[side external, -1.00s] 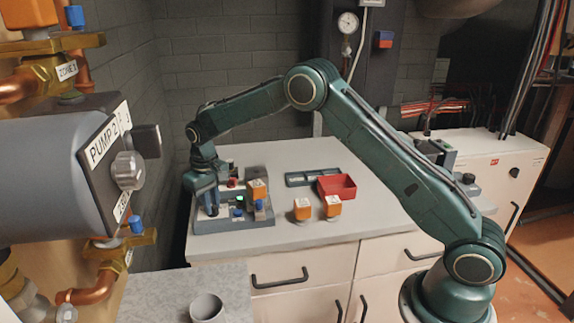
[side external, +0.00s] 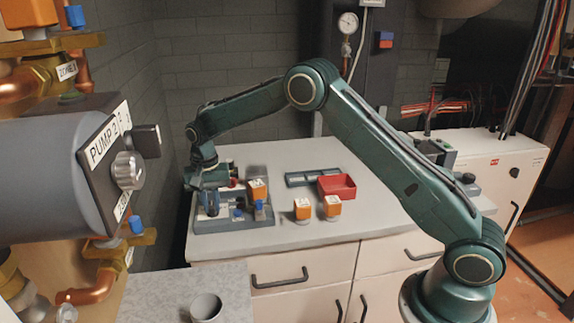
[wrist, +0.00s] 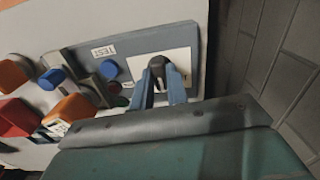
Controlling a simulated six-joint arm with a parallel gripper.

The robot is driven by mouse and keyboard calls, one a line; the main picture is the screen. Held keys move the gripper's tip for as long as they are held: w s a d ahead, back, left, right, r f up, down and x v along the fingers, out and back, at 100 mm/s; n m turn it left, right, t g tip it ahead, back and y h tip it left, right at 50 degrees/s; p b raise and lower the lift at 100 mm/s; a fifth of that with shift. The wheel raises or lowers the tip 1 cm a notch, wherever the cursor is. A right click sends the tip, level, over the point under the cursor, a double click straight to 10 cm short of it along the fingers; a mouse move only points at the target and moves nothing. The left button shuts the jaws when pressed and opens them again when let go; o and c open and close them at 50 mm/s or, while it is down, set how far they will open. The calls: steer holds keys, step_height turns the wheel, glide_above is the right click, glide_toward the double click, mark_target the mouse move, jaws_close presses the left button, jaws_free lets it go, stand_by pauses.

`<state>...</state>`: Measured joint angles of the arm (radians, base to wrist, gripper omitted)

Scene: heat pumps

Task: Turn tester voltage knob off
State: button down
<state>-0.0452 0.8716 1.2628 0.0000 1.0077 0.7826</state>
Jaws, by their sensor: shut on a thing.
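The tester (side external: 236,227) is a grey panel box at the left end of the bench. It also shows in the wrist view (wrist: 92,50), with a TEST label. A dark round knob (wrist: 157,64) sits on a white plate (wrist: 180,62) with markings I cannot read fully. My gripper (wrist: 160,80) is shut on this knob, with one blue finger on each side. In the side view my gripper (side external: 208,204) is down over the tester's left part and hides the knob.
A brick wall is behind.

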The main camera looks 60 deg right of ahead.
mark_target(212, 205)
steer(key=shift+r+m, duration=0.1)
steer(key=shift+m, duration=0.2)
steer(key=c, duration=1.4)
jaws_free()
steer(key=shift+r, duration=0.1)
step_height(212, 205, up, 14)
steer(key=shift+f, duration=0.2)
